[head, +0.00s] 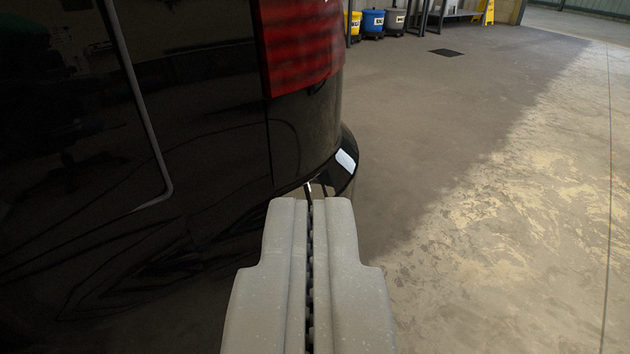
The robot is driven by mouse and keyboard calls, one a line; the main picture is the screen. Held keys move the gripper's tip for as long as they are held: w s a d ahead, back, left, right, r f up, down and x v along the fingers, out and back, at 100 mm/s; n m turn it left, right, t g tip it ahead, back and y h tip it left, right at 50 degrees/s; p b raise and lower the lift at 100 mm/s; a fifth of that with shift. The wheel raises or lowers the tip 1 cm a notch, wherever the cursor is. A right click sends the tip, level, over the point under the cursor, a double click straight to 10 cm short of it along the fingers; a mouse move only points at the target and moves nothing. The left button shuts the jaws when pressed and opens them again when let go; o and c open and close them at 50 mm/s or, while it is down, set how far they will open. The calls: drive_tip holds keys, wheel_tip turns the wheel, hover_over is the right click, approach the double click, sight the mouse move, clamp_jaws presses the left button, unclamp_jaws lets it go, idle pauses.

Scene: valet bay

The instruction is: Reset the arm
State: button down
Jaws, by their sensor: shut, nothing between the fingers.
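My gripper (310,205) is at the bottom middle of the head view. Its two grey fingers lie side by side, with only a thin dark seam between them. They are shut and hold nothing. The fingertips point forward, toward the lower rear corner of a black vehicle (215,150). I cannot tell whether they touch it. The rest of my arm is out of view.
The glossy black vehicle with a red tail light (300,40) fills the left side. Concrete floor (510,220) lies open to the right. A floor drain (446,52), coloured bins (373,22) and a yellow sign (485,12) are far back.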

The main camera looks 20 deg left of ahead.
drive_tip(key=w+d+r+m+t+h, duration=0.1)
drive_tip(key=d+r+h, duration=0.1)
drive_tip(key=r, duration=1)
drive_tip(key=w+d+r+h, duration=0.2)
drive_tip(key=r+h, duration=0.1)
drive_tip(key=r, duration=0.9)
drive_tip(key=s+r+m+h, duration=0.15)
drive_tip(key=s+r, duration=0.25)
drive_tip(key=r, duration=0.6)
drive_tip(key=s+r+m+h, duration=0.1)
drive_tip(key=s+r+h, duration=0.15)
drive_tip(key=r, duration=0.75)
drive_tip(key=s+a+r+m, duration=0.2)
drive_tip(key=s+a+r, duration=0.1)
drive_tip(key=s+r, duration=1.4)
drive_tip(key=s+a+r+y, duration=0.1)
drive_tip(key=s+a+r, duration=0.2)
drive_tip(key=s, duration=0.8)
drive_tip(key=s+a+r+g, duration=0.1)
drive_tip(key=s+a+r, duration=0.2)
drive_tip(key=s, duration=0.7)
drive_tip(key=shift+s+r+y, duration=0.35)
drive_tip(key=shift+r+y, duration=0.05)
drive_tip(key=shift+r, duration=0.25)
drive_tip(key=shift+a+n, duration=0.1)
drive_tip(key=shift+n, duration=0.15)
